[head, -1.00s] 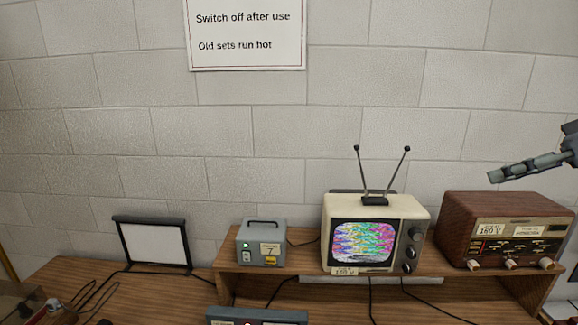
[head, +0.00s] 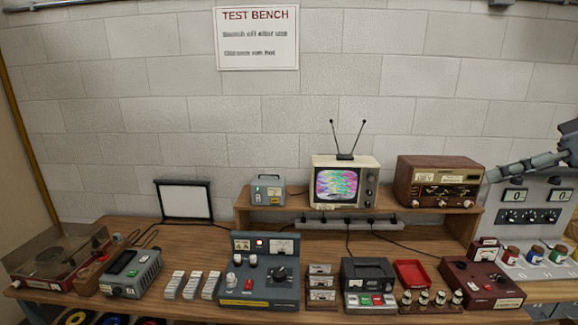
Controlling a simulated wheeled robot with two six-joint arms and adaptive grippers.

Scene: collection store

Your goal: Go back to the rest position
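My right gripper (head: 492,174) comes in from the right edge in the head view, raised in front of the wall. Its fingers show edge-on as a thin bar pointing left, so I cannot tell whether they are apart. I see nothing hanging from them. My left gripper is not in view. The cream television (head: 345,183) on the shelf shows a distorted coloured picture.
The bench (head: 210,238) carries a turntable (head: 50,262), a grey meter (head: 131,272), a blue-grey control unit (head: 259,285), a dark printer-like box (head: 368,285) and a maroon box (head: 480,283). A panel with two displays (head: 530,205) stands at right, behind my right arm.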

